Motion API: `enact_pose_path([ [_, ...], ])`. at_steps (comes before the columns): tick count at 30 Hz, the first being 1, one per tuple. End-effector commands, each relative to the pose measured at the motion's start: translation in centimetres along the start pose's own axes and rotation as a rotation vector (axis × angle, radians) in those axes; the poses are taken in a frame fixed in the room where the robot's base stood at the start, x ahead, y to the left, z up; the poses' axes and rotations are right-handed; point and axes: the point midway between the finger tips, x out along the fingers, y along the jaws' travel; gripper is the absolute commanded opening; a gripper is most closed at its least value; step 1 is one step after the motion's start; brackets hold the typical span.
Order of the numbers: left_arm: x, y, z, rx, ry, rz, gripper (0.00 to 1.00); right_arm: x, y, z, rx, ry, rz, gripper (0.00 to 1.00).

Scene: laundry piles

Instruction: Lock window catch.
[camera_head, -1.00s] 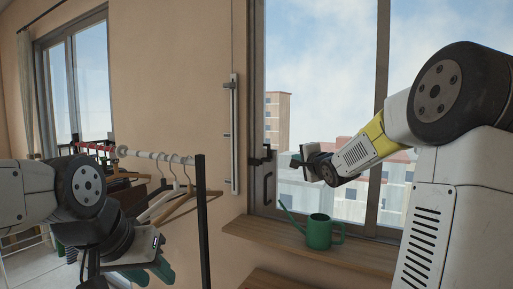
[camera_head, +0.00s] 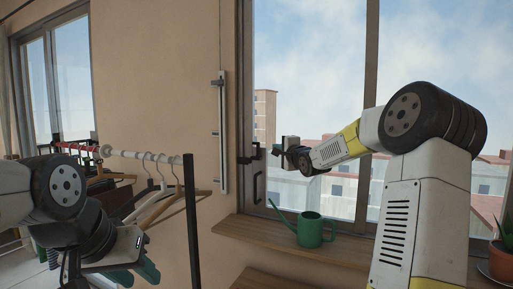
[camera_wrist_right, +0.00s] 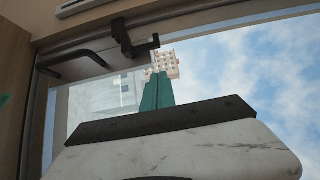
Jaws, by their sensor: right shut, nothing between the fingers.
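The dark window catch (camera_head: 250,155) sits on the left frame of the window, with a dark curved handle (camera_head: 258,188) below it. In the right wrist view the catch (camera_wrist_right: 124,40) is at the top, its short lever pointing right, and the handle (camera_wrist_right: 88,60) is to its left. My right gripper (camera_head: 277,150) is just right of the catch in the head view. Its green fingers (camera_wrist_right: 157,91) are shut and empty, with a visible gap to the catch in the wrist view. My left gripper (camera_head: 136,273) is low at the left, its green fingers apart and empty.
A green watering can (camera_head: 312,231) stands on the wooden sill (camera_head: 245,236) below the catch. A rack with hangers (camera_head: 155,190) is near my left arm. A vertical metal bar (camera_head: 221,130) is on the wall. A potted plant (camera_head: 503,255) is at the right edge.

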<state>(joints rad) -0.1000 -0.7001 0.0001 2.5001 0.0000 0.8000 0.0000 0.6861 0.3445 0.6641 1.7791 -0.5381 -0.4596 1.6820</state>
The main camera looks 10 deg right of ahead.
Motion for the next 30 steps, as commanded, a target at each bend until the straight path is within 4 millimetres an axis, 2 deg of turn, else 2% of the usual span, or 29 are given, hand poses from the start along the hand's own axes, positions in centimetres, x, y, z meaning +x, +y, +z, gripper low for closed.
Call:
enact_pose_path([
  [1, 0.0, 0.0, 0.0, 0.0, 0.0, 0.0, 0.36, 1.3, 0.1, 0.3, 0.003, -0.005, -0.001, 0.0],
  [4, 0.0, 0.0, 0.0, 0.0, 0.0, 0.0, 0.36, 3.4, 0.1, 0.3, 0.003, -0.004, 0.0, 0.0],
  [10, 0.0, 0.0, 0.0, 0.0, 0.0, 0.0, 0.36, 5.3, 0.0, 2.0, 0.0, -0.004, 0.001, 0.0],
  [16, 0.0, 0.0, 0.0, 0.0, 0.0, 0.0, 0.36, 6.1, 0.0, 2.8, 0.0, -0.001, 0.0, 0.0],
  [30, 0.0, 0.0, 0.0, 0.0, 0.0, 0.0, 0.36, 6.2, 0.0, 2.9, -0.004, 0.0, 0.004, 0.0],
])
